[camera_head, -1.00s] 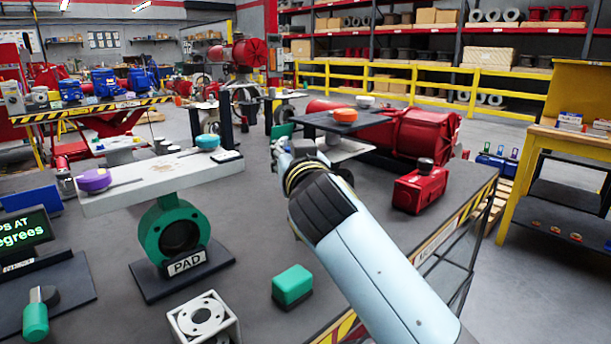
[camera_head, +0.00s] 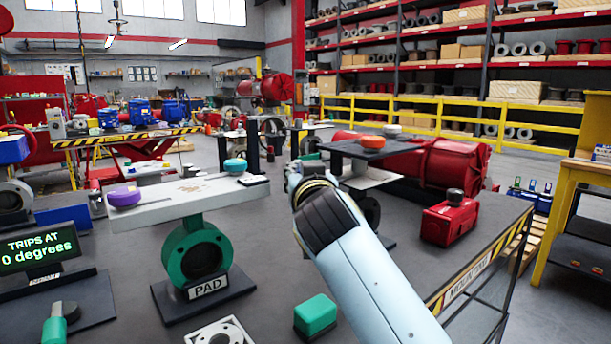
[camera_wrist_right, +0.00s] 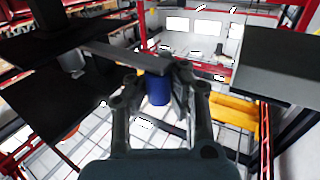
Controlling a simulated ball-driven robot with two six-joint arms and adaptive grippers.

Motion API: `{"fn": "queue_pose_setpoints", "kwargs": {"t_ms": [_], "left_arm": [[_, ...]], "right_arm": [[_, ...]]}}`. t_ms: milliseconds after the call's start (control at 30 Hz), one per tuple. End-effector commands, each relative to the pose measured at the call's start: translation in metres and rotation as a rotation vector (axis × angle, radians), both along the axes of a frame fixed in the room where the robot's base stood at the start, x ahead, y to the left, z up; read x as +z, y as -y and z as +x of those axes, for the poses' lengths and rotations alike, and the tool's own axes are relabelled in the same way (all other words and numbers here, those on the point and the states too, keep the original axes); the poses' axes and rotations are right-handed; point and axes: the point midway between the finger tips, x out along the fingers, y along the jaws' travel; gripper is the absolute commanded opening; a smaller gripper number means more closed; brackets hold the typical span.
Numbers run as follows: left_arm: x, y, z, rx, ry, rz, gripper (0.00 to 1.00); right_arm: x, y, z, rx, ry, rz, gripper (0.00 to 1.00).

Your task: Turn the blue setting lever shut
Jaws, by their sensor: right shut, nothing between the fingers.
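A round blue knob (camera_head: 235,165) sits at the far right end of a pale plate (camera_head: 165,212), above a green valve body (camera_head: 190,262) labelled PAD. A short dark piece lies beside it. I cannot tell for sure that this is the blue setting lever. My right arm reaches in from the lower right in the head view; its gripper is hidden there. In the right wrist view my right gripper (camera_wrist_right: 153,72) is shut and empty. A grey bar (camera_wrist_right: 115,55) crosses near its fingertips; contact is unclear. A blue cylinder (camera_wrist_right: 158,92) shows behind the fingers. My left gripper is out of view.
A purple knob (camera_head: 124,196) sits on the plate's left end. An orange knob (camera_head: 372,142) is on a dark plate behind my arm. A display (camera_head: 40,249) reads "TRIPS AT 0 degrees". A green block (camera_head: 315,315) and red box (camera_head: 449,219) stand on the bench.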

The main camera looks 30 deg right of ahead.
Motion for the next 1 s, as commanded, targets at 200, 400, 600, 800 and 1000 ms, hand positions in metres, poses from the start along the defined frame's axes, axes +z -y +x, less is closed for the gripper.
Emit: {"fn": "queue_pose_setpoints", "kwargs": {"t_ms": [200, 400, 600, 800, 1000], "left_arm": [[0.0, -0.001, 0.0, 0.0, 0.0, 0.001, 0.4], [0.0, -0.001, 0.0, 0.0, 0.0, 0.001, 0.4], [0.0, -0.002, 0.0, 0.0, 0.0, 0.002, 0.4], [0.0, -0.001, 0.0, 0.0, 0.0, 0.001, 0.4], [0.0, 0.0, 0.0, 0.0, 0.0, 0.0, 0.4]], "right_arm": [[-0.003, -0.002, 0.0, 0.003, -0.003, 0.006, 0.29], [-0.001, -0.001, 0.0, 0.001, -0.001, 0.004, 0.44], [0.002, 0.0, 0.0, 0.0, 0.002, 0.002, 0.44], [0.03, 0.0, 0.0, 0.001, 0.006, 0.003, 0.44], [0.072, -0.001, 0.001, 0.002, 0.005, 0.004, 0.44]]}}
